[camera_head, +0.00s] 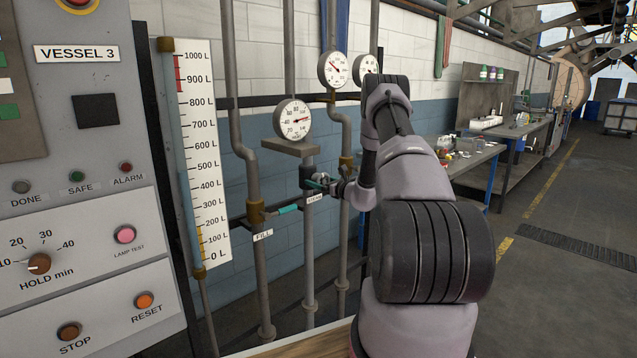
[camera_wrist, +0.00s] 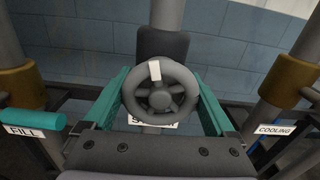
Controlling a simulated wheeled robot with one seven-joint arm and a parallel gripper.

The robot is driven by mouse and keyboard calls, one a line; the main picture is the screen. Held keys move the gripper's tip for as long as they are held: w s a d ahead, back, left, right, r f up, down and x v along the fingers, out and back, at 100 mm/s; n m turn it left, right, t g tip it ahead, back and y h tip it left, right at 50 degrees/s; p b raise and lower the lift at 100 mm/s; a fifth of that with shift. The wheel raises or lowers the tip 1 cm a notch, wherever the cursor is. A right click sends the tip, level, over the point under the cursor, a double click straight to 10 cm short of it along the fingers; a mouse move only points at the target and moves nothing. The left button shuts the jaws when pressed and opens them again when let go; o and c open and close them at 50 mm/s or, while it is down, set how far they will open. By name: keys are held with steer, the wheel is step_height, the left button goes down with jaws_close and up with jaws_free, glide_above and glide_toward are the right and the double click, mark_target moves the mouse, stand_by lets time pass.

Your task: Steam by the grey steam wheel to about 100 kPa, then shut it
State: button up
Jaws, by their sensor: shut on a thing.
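The grey steam wheel (camera_wrist: 160,98) is in the middle of the wrist view, with a white mark at the top of its rim. My gripper (camera_wrist: 161,84) has its teal fingers on both sides of the rim and is shut on it. A label behind the wheel is mostly hidden. In the head view my gripper (camera_head: 322,184) is at the valve on the middle pipe, and the wheel itself is hard to make out.
The FILL valve with a teal handle (camera_head: 288,209) is on the pipe to the left. The COOLING label (camera_wrist: 275,129) is on the right. The VESSEL 3 panel (camera_head: 90,200) and litre scale (camera_head: 202,150) stand at left. Further gauges (camera_head: 333,69) hang higher up.

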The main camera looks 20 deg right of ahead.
steer(key=n, duration=0.5)
steer(key=shift+n, duration=0.3)
steer(key=shift+d, duration=0.1)
stand_by(0.3)
steer(key=o, duration=1)
steer(key=shift+o, duration=0.2)
steer(key=v, duration=1.1)
